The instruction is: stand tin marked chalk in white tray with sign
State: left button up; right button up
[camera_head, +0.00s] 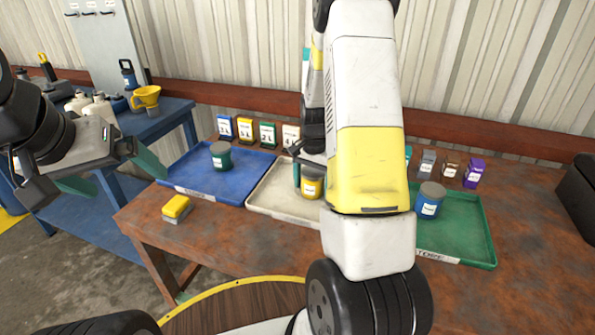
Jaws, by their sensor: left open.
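The white tray (266,199) lies mid-table, its right part hidden behind my right arm. A dark green tin (221,155) stands in the blue tray (193,179). A blue tin (429,203) stands in the green tray (470,225). The tin labels are too small to read. My left gripper (112,172) is open and empty, left of the blue tray.
Small coloured signs (245,129) stand behind the trays, with more (474,172) at the right. A yellow and grey sponge (176,208) lies near the front left edge.

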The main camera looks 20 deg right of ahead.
notch_tip(320, 180, up, 12)
jog(key=shift+r, duration=0.15)
jog(key=s+a+r+n+t, duration=0.2)
jog(key=s+a+r+n, duration=0.1)
jog(key=s, duration=0.4)
jog(key=s+a+r+n+t+y, duration=0.1)
jog(key=s+a+r+n+t, duration=0.1)
jog(key=s+a+r, duration=0.3)
jog(key=s+a+r+n+t+y, duration=0.1)
jog(key=s+a+r+n+t, duration=0.1)
jog(key=s+a+r+n, duration=0.2)
jog(key=shift+s+r+n, duration=0.6)
jog(key=shift+s+r, duration=0.95)
jog(key=shift+s, duration=1.05)
